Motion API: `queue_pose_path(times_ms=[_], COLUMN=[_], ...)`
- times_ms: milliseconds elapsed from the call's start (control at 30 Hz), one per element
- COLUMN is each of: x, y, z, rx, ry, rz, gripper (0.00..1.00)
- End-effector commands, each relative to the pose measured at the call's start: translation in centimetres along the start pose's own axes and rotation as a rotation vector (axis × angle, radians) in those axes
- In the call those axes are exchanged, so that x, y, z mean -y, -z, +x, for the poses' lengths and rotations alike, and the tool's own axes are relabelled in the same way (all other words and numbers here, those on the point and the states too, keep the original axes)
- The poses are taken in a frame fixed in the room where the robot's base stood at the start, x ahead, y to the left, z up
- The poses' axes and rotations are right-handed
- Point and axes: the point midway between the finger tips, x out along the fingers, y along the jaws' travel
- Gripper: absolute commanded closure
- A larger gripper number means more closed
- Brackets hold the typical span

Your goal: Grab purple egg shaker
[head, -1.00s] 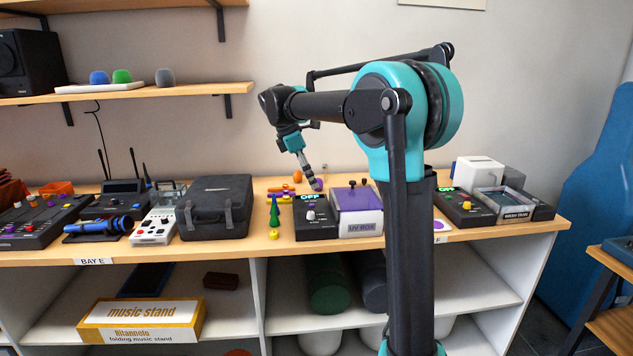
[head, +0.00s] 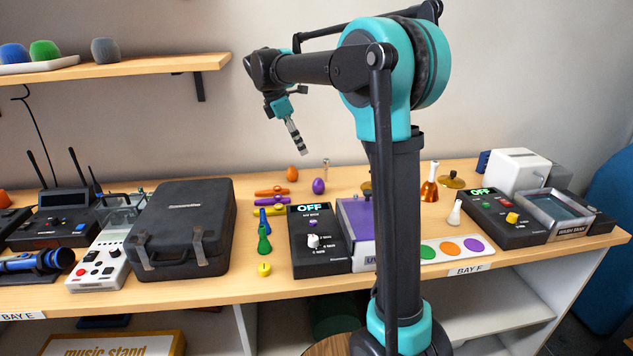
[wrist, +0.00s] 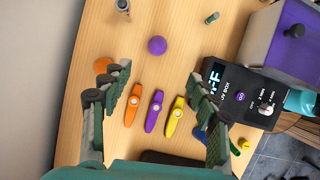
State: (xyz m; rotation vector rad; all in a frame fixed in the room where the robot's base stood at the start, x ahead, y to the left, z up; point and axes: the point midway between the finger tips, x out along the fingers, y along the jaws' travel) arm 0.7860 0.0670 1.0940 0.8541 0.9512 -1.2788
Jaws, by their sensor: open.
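The purple egg shaker (head: 318,186) stands on the wooden table behind the OFF box in the head view. In the wrist view the purple egg shaker (wrist: 157,45) shows as a round shape beyond my fingertips, between their lines. My gripper (head: 301,146) hangs above the table, left of and above the egg in the head view. In the wrist view my gripper (wrist: 158,82) has its two fingers wide apart, with nothing between them. An orange egg (head: 292,173) stands left of the purple one; it also shows beside the left finger in the wrist view (wrist: 102,65).
Orange (wrist: 132,108), purple (wrist: 153,112) and yellow (wrist: 174,117) kazoos lie below the gripper. The black OFF box (head: 318,240) and purple-lidded UV box (head: 357,222) stand in front and to the right. A black case (head: 182,225) stands left. Bare table surrounds the purple egg.

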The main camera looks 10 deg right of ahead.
Motion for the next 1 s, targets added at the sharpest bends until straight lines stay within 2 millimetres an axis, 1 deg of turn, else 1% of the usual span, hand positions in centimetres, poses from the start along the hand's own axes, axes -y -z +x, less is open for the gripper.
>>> queue_pose_path(times_ms=[167, 500, 600, 700, 867, 1000], x=[0.0, 0.0, -0.1, 0.0, -0.1, -0.4], y=[0.0, 0.0, 0.0, 0.0, 0.0, 0.1], z=[2.6, 9.3, 10.8, 11.6, 12.4, 14.4], rx=[0.000, 0.000, 0.000, 0.000, 0.000, 0.000], ry=[0.001, 0.001, 0.000, 0.000, 0.000, 0.000], rz=[0.001, 0.002, 0.001, 0.000, 0.000, 0.002], gripper=[0.40, 0.40, 0.40, 0.40, 0.40, 0.40])
